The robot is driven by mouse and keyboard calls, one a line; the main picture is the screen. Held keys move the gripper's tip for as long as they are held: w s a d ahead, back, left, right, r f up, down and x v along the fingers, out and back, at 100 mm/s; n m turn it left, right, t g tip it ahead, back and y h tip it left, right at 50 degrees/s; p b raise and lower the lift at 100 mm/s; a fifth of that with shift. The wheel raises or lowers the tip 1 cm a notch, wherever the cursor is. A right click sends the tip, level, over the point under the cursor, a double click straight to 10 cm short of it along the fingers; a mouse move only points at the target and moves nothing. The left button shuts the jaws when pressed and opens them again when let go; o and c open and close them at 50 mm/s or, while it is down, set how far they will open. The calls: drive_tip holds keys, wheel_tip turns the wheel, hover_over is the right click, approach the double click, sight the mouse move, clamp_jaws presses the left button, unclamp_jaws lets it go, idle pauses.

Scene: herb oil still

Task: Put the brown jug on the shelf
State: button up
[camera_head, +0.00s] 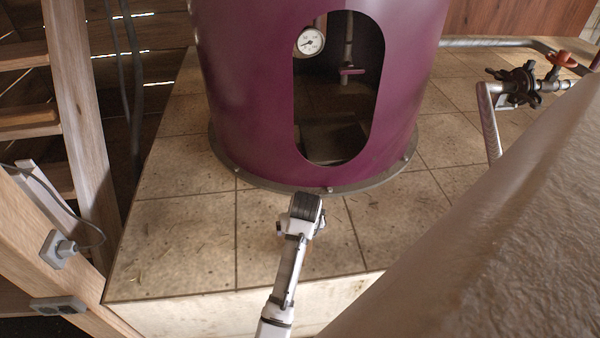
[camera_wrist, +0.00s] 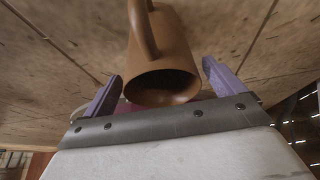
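The brown jug (camera_wrist: 168,42) is in the wrist view, just ahead of my gripper (camera_wrist: 162,75), with its open mouth towards the camera and its handle on the upper left side. The purple fingers stand wide apart, one on each side of the jug's mouth. A small gap seems to show at the right finger; contact at the left is unclear. In the head view my gripper (camera_head: 305,212) is over the tiled platform, in front of the purple still. The jug is not visible there. I cannot make out the shelf in either view.
The purple still (camera_head: 240,100) with an oval opening and a gauge (camera_head: 309,41) stands on the tiled platform (camera_head: 180,240). A wooden ladder-like frame (camera_head: 85,120) is at left. A valve pipe (camera_head: 490,115) and a large pale surface (camera_head: 500,240) are at right.

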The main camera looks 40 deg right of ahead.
drive_tip(key=shift+o, duration=0.3)
drive_tip(key=p+v, duration=0.1)
drive_tip(key=v, duration=1.1)
drive_tip(key=shift+r, duration=0.2)
drive_tip(key=shift+a, duration=0.1)
